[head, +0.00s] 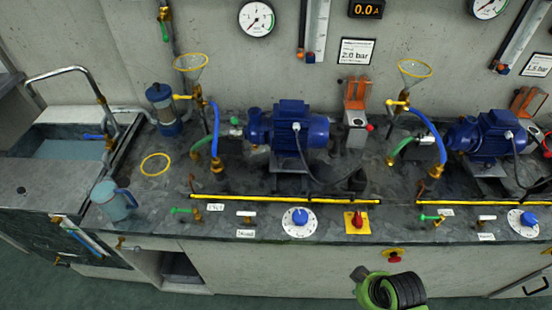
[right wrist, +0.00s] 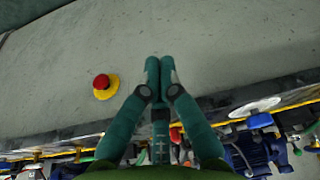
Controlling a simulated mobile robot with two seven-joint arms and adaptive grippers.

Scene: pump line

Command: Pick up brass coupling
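Several small brass-coloured fittings show in the head view, and I cannot tell which is the brass coupling. One brass fitting (head: 197,216) is beside a green-handled valve at the bench front. Another brass fitting (head: 217,165) is at the lower end of the left blue hose. My right gripper (right wrist: 160,63) has its two fingers together, with nothing visible between them, over the plain bench front in the right wrist view. In the head view, only my green and black right arm end shows below the bench edge, and its fingertips are not clear. My left gripper is not in view.
The bench (head: 260,228) carries two blue pumps (head: 290,128), a yellow rail (head: 280,199), dials and hoses. A blue-handled jug (head: 112,200) and yellow ring (head: 155,164) are at left, near the sink (head: 70,148). A red stop button (head: 395,257) projects from the front.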

